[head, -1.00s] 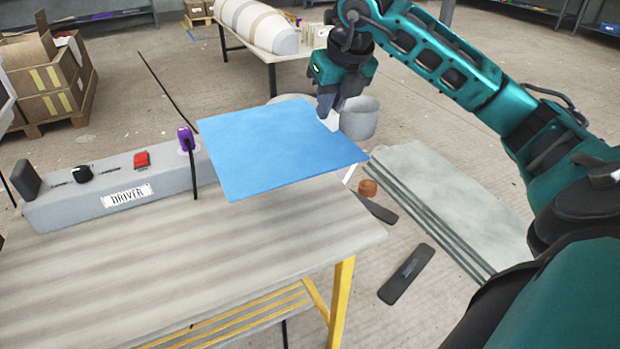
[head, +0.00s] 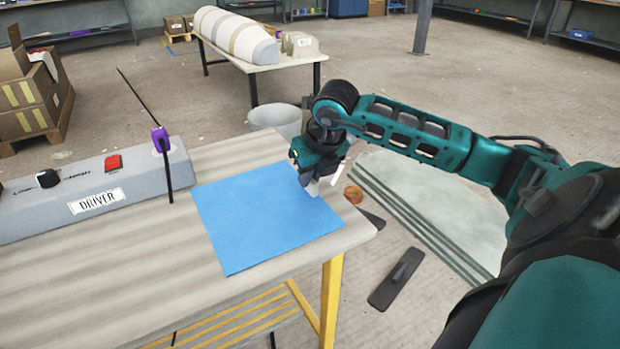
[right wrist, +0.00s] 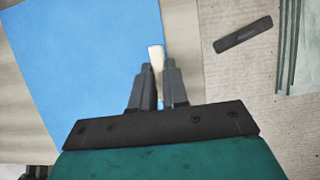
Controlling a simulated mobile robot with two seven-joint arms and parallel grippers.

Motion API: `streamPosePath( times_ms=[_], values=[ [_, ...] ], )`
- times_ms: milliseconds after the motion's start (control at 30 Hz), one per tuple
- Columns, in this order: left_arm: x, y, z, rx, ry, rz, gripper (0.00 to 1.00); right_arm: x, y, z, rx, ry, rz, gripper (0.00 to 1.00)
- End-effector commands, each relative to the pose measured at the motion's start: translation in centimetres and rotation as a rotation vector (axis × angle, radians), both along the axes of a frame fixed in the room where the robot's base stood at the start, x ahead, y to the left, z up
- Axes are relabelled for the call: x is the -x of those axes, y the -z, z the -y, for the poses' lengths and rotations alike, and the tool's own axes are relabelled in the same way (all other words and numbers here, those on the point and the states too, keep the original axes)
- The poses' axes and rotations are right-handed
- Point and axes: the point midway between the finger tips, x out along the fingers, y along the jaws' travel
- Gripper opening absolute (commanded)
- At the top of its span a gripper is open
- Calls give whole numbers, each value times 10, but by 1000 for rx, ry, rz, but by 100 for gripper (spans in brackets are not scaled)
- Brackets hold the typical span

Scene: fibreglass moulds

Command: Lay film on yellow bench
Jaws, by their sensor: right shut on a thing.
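The film is a flat blue square sheet (head: 262,222). It lies over the right end of the wooden-topped bench with yellow legs (head: 200,225), flat on or very close to the top. The film also fills the upper left of the right wrist view (right wrist: 85,60). My right gripper (head: 313,188) is at the film's far right edge, low over the bench, shut on the film. In the right wrist view the fingers (right wrist: 160,70) close around a pale tab at the film's edge.
A bucket (head: 275,121), flat grey sheets (head: 430,200) and a dark bar (head: 397,279) are on the floor. A table (head: 260,75) bears a ribbed mould behind.

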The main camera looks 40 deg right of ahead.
Motion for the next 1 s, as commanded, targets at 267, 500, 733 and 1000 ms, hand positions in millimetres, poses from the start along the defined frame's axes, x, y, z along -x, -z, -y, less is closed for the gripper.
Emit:
streamPosePath(
  times_ms=[267, 500, 733, 1000],
  values=[
    [-2, -5, 1, 3, 1, 12, 43, 1, 3, -1, 0, -1, -7, 23],
    [-2, -5, 0, 3, 1, 13, 43, 1, 2, 0, -1, 0, -5, 44],
    [-3, -6, 0, 1, 1, 13, 43, 1, 0, 0, 1, -1, -3, 44],
    [-2, -13, -2, -3, -4, 12, 43, 14, -37, -3, 3, -2, -2, 44]
  ],
)
